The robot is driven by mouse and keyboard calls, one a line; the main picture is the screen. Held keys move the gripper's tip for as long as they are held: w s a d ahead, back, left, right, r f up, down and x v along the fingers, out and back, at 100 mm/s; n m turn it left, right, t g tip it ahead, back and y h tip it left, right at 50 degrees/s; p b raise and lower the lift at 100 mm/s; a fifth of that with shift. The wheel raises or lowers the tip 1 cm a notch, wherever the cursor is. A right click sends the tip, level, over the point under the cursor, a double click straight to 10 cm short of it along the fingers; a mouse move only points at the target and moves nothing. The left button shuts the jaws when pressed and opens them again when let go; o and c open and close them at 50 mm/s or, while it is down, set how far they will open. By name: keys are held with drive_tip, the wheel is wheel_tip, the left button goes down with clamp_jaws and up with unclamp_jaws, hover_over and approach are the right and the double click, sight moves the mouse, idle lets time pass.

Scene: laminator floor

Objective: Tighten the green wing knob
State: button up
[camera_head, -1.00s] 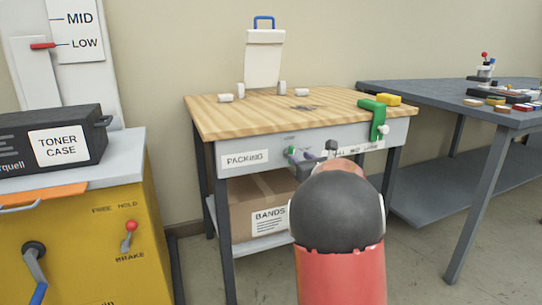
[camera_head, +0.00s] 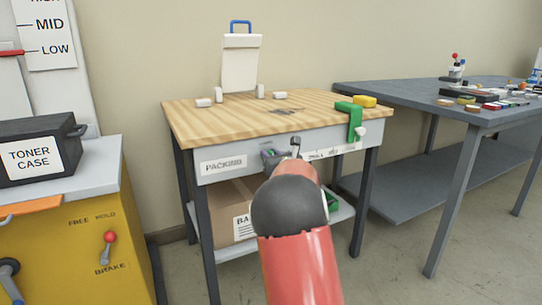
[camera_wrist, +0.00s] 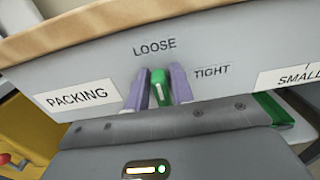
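The green wing knob (camera_wrist: 158,87) is on the grey front panel of the packing bench, below the word LOOSE and left of the word TIGHT. Its white mark points up toward LOOSE. My gripper (camera_wrist: 158,92) has one purple-grey finger on each side of the knob, very close to it. I cannot tell whether the fingers touch it. In the head view my gripper (camera_head: 275,156) is at the bench front, and it hides most of the knob.
The wooden bench top (camera_head: 220,122) overhangs the panel just above my gripper. A green clamp (camera_head: 355,122) with a white knob is to the right. A cardboard box (camera_head: 225,200) sits on the shelf below. A yellow cabinet (camera_head: 75,240) stands left, a grey table (camera_head: 400,92) right.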

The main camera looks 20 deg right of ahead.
drive_tip(key=shift+c, duration=0.9)
